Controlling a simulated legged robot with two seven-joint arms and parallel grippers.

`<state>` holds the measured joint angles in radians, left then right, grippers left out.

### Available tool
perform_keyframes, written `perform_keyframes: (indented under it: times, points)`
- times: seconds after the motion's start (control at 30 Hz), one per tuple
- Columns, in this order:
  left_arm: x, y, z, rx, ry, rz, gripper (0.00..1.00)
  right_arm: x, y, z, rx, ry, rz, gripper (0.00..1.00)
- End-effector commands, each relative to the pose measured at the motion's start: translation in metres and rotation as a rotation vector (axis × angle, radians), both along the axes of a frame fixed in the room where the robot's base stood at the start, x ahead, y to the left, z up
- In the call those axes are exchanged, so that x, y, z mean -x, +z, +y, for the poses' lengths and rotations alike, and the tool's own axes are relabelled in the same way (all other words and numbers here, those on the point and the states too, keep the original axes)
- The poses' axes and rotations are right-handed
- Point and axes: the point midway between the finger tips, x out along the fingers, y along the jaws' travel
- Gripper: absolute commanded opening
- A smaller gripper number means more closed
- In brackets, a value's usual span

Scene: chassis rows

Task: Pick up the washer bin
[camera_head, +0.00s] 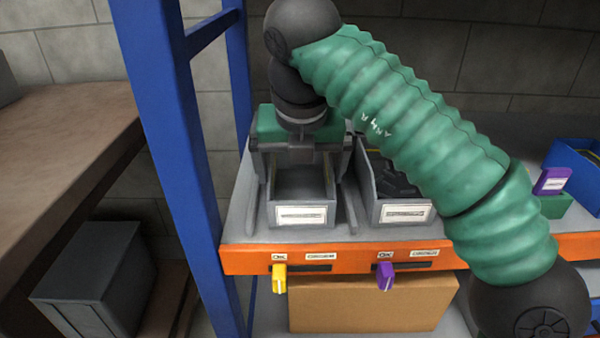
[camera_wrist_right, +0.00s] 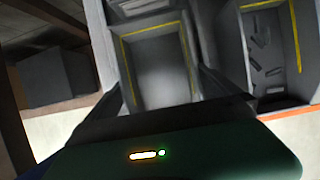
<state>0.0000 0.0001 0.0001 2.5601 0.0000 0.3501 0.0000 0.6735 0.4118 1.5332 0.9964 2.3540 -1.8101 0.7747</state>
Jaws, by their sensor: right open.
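A grey open-topped bin (camera_head: 301,215) with a white front label stands at the left of the shelf. Its label is too small to read, so I cannot tell for sure that it is the washer bin. My right gripper (camera_head: 303,175) is over this bin, open, with one finger at each side. In the right wrist view the bin (camera_wrist_right: 163,72) lies between the fingers, and its visible inside looks bare. Whether the fingers touch its walls is unclear. My left gripper is not in view.
A second grey bin (camera_head: 405,213) with dark parts stands close on the right. A blue bin (camera_head: 572,178) and a purple block (camera_head: 552,181) are farther right. A blue rack post (camera_head: 180,130) rises at the left. A cardboard box (camera_head: 370,303) sits below the orange shelf edge (camera_head: 340,262).

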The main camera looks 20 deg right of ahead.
Motion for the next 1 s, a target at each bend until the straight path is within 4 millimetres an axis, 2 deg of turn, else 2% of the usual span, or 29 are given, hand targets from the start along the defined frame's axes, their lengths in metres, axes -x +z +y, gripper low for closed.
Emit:
perform_keyframes:
  times: [0.07,0.13,0.2,0.47,0.57,1.0]
  points:
    - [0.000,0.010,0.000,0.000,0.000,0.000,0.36,-0.017,0.003,-0.003,-0.005,0.002,0.004,1.00]
    - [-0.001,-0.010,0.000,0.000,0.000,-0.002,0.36,-0.023,-0.021,-0.006,-0.002,-0.001,0.003,1.00]
    - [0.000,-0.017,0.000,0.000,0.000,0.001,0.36,-0.026,-0.028,-0.007,-0.002,-0.001,0.002,1.00]
    - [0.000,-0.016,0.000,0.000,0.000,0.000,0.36,-0.028,-0.028,-0.008,-0.001,-0.001,0.001,1.00]
    - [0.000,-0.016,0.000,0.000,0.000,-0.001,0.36,-0.028,-0.028,-0.008,-0.001,-0.001,0.001,0.90]
    - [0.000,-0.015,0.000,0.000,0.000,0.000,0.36,-0.028,-0.028,-0.008,-0.001,-0.001,0.001,0.32]
